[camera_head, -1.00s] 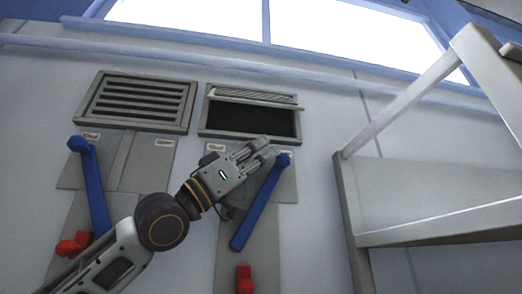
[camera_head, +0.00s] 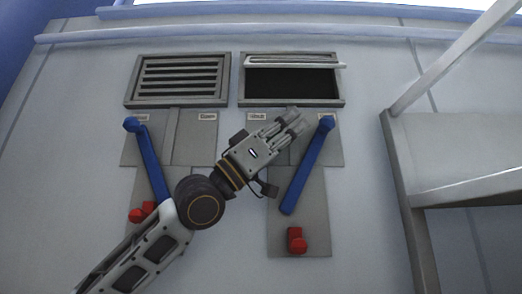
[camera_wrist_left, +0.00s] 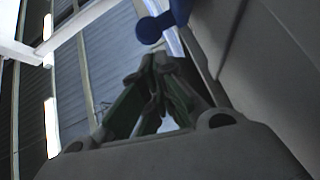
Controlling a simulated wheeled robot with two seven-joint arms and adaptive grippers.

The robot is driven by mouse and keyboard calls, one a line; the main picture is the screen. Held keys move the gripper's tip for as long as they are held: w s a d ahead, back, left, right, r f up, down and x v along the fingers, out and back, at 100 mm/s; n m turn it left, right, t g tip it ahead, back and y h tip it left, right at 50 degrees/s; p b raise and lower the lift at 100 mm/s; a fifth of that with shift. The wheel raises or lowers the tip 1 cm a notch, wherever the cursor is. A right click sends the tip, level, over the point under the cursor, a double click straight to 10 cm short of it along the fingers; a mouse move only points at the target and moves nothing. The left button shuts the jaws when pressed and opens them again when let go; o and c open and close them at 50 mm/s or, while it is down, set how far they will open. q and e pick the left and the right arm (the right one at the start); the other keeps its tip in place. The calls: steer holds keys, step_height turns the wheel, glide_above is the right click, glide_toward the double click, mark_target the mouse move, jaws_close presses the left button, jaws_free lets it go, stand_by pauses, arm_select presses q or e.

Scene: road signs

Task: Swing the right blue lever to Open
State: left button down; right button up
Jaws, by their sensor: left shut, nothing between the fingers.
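The right blue lever (camera_head: 307,168) leans to the right on its grey wall plate. Its knob (camera_head: 326,123) is at the plate's upper right corner, over the right label, which it partly hides. The "Shut" label (camera_head: 257,117) shows at the plate's upper left. The vent above it (camera_head: 296,81) has its flap raised over a dark opening. My left gripper (camera_head: 296,119) is shut and empty, just left of the knob with a small gap. In the left wrist view, the shut fingers (camera_wrist_left: 160,75) are below a blue knob (camera_wrist_left: 150,30). My right gripper is not in view.
A left blue lever (camera_head: 148,160) leans left under a slatted, closed vent (camera_head: 178,80). Red parts are at the left lever's base (camera_head: 137,215) and below the right lever (camera_head: 297,240). A pale metal frame (camera_head: 417,225) stands to the right.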

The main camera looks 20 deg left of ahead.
arm_select(q)
steer(key=v, duration=0.8)
steer(key=shift+a+f, duration=0.2)
steer(key=shift+a, duration=0.05)
stand_by(0.4)
steer(key=shift+s, duration=0.1)
stand_by(0.7)
